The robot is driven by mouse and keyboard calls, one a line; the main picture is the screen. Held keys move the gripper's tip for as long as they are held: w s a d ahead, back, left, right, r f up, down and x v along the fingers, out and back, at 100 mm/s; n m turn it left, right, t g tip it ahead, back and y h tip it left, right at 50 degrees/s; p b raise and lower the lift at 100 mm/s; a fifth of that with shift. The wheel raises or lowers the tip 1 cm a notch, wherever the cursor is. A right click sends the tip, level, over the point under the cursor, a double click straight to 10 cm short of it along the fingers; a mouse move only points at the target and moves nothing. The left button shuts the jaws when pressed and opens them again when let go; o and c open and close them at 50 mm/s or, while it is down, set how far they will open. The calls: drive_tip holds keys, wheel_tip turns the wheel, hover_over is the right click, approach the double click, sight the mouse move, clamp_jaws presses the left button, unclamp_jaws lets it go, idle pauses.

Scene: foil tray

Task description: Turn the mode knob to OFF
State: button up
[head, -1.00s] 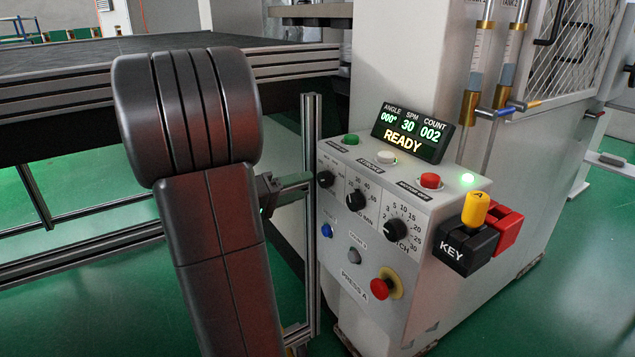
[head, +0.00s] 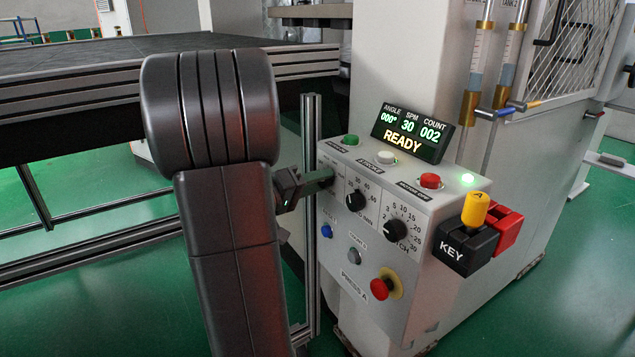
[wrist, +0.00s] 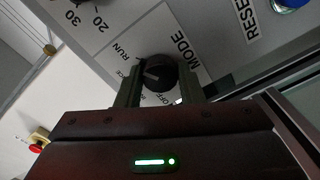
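The mode knob (wrist: 160,73) is a round black knob on the control panel, between the fingers in the wrist view. Its pale pointer mark faces left, toward a label partly covered by the left finger. RUN stands up and left of the knob, MODE to its right, and OFF (wrist: 165,99) just below it. My gripper (wrist: 161,78) has its two fingers apart, one on each side of the knob; I see no clear grip on it. In the head view my gripper (head: 326,178) reaches the panel's left edge and hides the mode knob.
The panel also has a speed knob (head: 356,200), a pitch knob (head: 395,230), a blue button (head: 326,231) and a red emergency stop (head: 381,288). A display (head: 412,133) reads READY. A KEY block (head: 465,247) juts out at right. A metal post (head: 311,200) stands left of the panel.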

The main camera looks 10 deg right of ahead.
drive_tip(key=shift+c, duration=1.1)
drive_tip(key=shift+n, duration=0.3)
drive_tip(key=shift+n+p, duration=5.25)
drive_tip(key=shift+n, duration=6.45)
